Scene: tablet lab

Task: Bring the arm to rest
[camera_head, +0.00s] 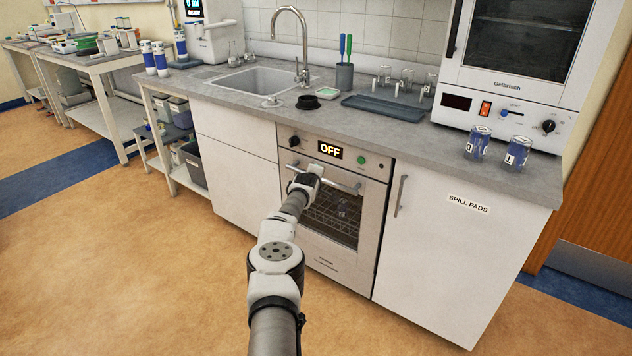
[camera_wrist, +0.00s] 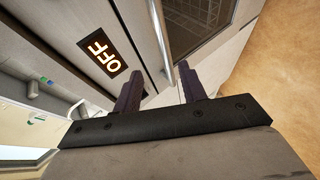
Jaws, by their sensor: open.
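My arm reaches forward from the bottom of the head view to the front of the built-in oven (camera_head: 330,205). My gripper (camera_head: 306,175) is in front of the oven's upper part, by the left end of its door handle (camera_head: 335,182). In the wrist view my gripper (camera_wrist: 160,85) is open, its two dark fingers apart with nothing seen between them. The handle bar (camera_wrist: 160,35) runs just beyond the fingertips; whether they touch it I cannot tell. The oven display (camera_head: 330,151) reads OFF, and it also shows in the wrist view (camera_wrist: 102,52). The oven door appears shut.
The grey counter (camera_head: 400,132) carries a sink (camera_head: 262,85), a drying rack (camera_head: 385,108) and two labelled jars (camera_head: 478,142). A white lab oven (camera_head: 520,60) stands at the right. A SPILL PADS cabinet (camera_head: 450,240) adjoins the oven. The floor (camera_head: 130,270) at left is clear.

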